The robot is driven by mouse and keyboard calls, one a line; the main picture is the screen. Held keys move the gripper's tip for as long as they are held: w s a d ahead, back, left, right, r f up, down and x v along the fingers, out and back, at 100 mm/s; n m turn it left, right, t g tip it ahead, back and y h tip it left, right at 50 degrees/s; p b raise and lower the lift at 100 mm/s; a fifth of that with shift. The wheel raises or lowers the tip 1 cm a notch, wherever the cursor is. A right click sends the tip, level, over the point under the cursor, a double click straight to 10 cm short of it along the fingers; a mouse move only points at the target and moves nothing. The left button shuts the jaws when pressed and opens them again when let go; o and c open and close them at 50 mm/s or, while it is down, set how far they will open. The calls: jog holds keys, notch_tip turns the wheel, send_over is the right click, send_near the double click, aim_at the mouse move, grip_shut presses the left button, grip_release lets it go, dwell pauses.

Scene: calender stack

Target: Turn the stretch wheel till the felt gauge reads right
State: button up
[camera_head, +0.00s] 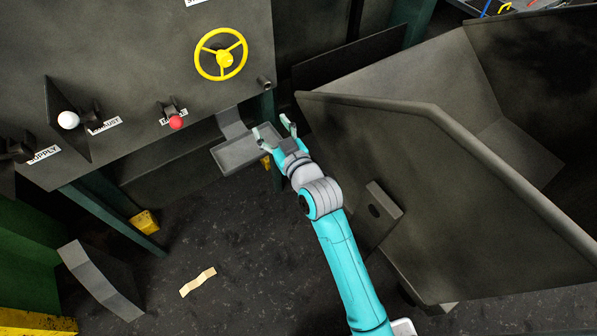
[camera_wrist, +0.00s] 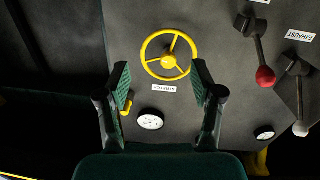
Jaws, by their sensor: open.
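The yellow three-spoked stretch wheel (camera_head: 224,58) is on the dark panel in the head view, up and left of my gripper (camera_head: 271,127). My gripper is open, with nothing between its fingers, and apart from the wheel. In the wrist view the wheel (camera_wrist: 169,62) shows ahead, between and beyond the spread fingertips (camera_wrist: 161,78). A label beside it appears to read STRETCH. A round white gauge (camera_wrist: 150,121) sits below the wheel in that view; its reading is too small to tell. A second white gauge (camera_wrist: 264,133) is at lower right. I cannot tell which one is the felt gauge.
A red-knobbed lever (camera_head: 176,122) and a white-knobbed lever (camera_head: 68,120) stick out of the panel left of my gripper. A grey tray (camera_head: 232,155) juts out near the gripper. A large dark metal bin (camera_head: 400,130) stands close on the right.

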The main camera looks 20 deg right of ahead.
jog(key=s+d+f+m+h, duration=0.1)
jog(key=s+d+f, duration=0.3)
jog(key=s, duration=0.6)
notch_tip(320, 180, down, 3)
jog(key=shift+r, duration=0.15)
jog(key=s+d+f+m+h, duration=0.1)
jog(key=s+d+f, duration=0.1)
jog(key=s, duration=0.7)
jog(key=s+d+f+m+h, duration=0.1)
jog(key=s+d+f, duration=0.15)
jog(key=s, duration=0.65)
jog(key=s+d+r+g, duration=0.1)
jog(key=s+r, duration=0.2)
jog(key=s, duration=0.7)
jog(key=s+d+r+m+g+h, duration=0.1)
jog(key=s+r, duration=0.2)
jog(key=s, duration=0.7)
jog(key=shift+d+r, duration=0.15)
jog(key=shift+d, duration=0.1)
